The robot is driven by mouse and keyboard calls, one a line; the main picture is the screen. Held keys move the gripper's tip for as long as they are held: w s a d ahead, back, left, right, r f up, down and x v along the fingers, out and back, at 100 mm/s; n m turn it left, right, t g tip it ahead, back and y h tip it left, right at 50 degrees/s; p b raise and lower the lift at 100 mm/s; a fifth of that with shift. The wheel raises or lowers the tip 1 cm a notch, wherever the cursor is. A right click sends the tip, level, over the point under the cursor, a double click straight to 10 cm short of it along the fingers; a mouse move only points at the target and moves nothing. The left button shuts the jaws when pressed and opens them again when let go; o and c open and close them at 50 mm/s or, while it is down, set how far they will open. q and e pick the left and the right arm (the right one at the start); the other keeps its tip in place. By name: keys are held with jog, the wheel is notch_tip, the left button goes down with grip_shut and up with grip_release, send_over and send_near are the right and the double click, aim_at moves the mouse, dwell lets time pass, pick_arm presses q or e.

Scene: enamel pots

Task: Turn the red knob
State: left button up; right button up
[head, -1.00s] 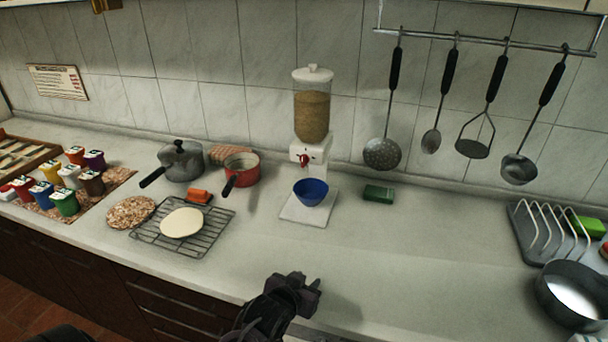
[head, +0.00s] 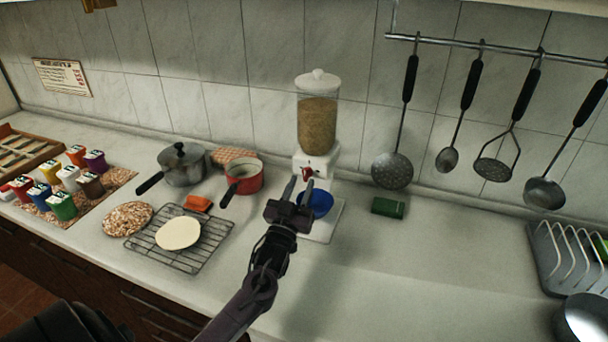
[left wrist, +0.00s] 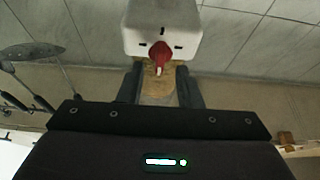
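The red knob (head: 307,173) is on the white front of a dispenser (head: 317,125) with a clear, grain-filled container and a white lid. The knob also shows in the left wrist view (left wrist: 160,55), with a pale tip. My left gripper (head: 300,188) is just in front of and below the knob in the head view. In the left wrist view its two fingers (left wrist: 157,72) are apart, with the knob in line with the gap between them. Contact cannot be told. A blue bowl (head: 321,203) stands under the dispenser, partly hidden by the gripper. My right gripper is out of view.
A red pot (head: 246,178) and a grey pot (head: 184,167) stand left of the dispenser, behind a wire rack (head: 200,250). A green box (head: 388,208) lies to the right. Utensils hang above the right side.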

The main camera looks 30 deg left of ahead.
aim_at(307, 173)
pick_arm(q)
jog(key=shift+x, duration=1.1)
jog(key=shift+w, duration=0.2)
jog(key=c, duration=0.6)
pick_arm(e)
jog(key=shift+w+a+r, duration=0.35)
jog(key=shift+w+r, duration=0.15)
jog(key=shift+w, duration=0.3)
pick_arm(q)
jog(key=shift+m, duration=0.3)
jog(key=shift+h, duration=0.4)
